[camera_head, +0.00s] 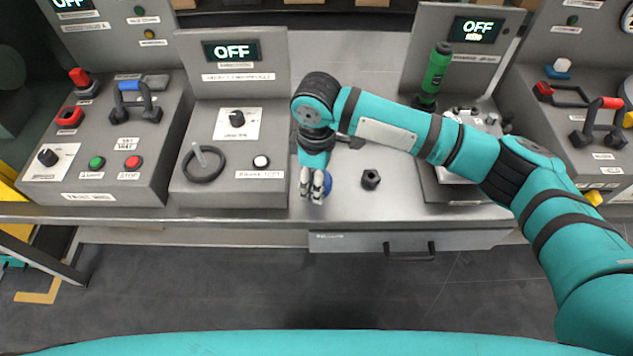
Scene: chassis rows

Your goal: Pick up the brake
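My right arm reaches in from the right, and its gripper (315,192) points down over the steel worktop in the middle. A small round blue thing (327,183) shows right at its fingertips, partly hidden by them. I cannot tell whether the fingers are closed on it or only beside it. A dark hexagonal nut-like part (370,179) lies on the worktop just right of the gripper, apart from it. I cannot tell which thing is the brake. My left gripper is not in view.
Grey control consoles stand at the left (105,180) and centre left (195,110). A green cylindrical tool (436,72) stands upright at the right behind my arm. A drawer with a dark handle (409,253) is below the worktop (350,206). Bare worktop surrounds the nut-like part.

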